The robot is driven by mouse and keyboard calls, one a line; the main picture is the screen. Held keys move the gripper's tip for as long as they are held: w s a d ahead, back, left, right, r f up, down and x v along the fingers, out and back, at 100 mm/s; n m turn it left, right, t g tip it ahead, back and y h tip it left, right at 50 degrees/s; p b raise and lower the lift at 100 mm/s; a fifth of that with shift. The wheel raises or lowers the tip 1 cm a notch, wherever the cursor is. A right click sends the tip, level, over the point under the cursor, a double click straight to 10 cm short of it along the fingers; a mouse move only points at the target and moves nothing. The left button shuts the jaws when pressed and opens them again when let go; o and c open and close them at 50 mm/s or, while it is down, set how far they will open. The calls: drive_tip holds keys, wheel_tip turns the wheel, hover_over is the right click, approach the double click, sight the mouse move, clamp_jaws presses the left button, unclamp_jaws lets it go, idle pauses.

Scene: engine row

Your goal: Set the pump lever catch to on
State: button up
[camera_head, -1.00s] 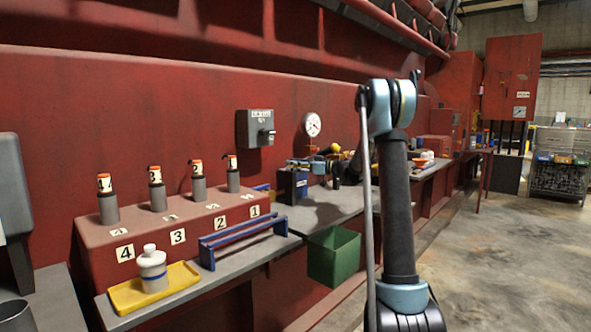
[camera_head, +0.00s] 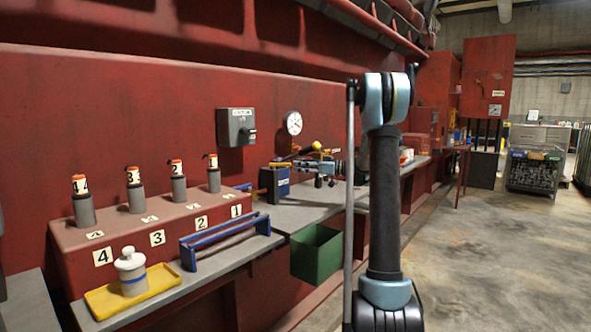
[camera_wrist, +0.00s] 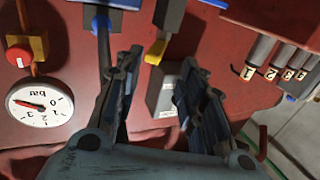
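The dark blue pump box (camera_head: 275,184) stands on the grey bench. A lever with a yellow ball (camera_head: 316,146) shows above and right of it. A small yellow piece (camera_head: 279,164) sits at the box's top; I cannot tell whether it is the catch. My gripper (camera_head: 298,165) is just right of the box top. In the wrist view my gripper (camera_wrist: 160,62) is open, nothing between its fingers. The catch's on or off setting is not readable.
A pressure gauge (camera_head: 293,123) and a grey switch box (camera_head: 236,127) are on the red wall. A green bin (camera_head: 317,254) hangs at the bench front. A blue rack (camera_head: 225,240), yellow tray (camera_head: 105,300) and several numbered cylinders stand left.

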sight(280, 165)
drive_tip(key=shift+d, duration=0.1)
drive_tip(key=shift+s, duration=0.15)
drive_tip(key=c, duration=0.7)
drive_tip(key=shift+g+h, duration=0.5)
drive_tip(key=shift+h, duration=0.4)
drive_tip(key=s+a, duration=0.1)
drive_tip(key=s+a+f, duration=0.1)
drive_tip(key=s, duration=0.1)
drive_tip(key=shift+s+a, duration=0.15)
drive_tip(key=shift+a, duration=0.2)
clamp_jaws()
drive_tip(key=s+a+f+n+g+h, duration=0.2)
drive_tip(key=s+a+f+n+h, duration=0.35)
drive_tip(key=a+n+h, duration=0.35)
drive_tip(key=s+d+r+n+t+h, duration=0.1)
drive_tip(key=s+r+n+t+h, duration=0.15)
drive_tip(key=r+n+h, duration=0.35)
drive_tip(key=s+d+r+n+t+h, duration=0.1)
drive_tip(key=r+n+t+h, duration=0.1)
drive_tip(key=r+n+t, duration=0.45)
drive_tip(key=w+d+f+m+g, duration=0.1)
drive_tip(key=w+f, duration=0.4)
drive_tip(key=w, duration=0.5)
drive_tip(key=shift+w+d+f+m+g, duration=0.25)
drive_tip(key=shift+w+f+m+g, duration=0.1)
drive_tip(key=shift+g, duration=0.55)
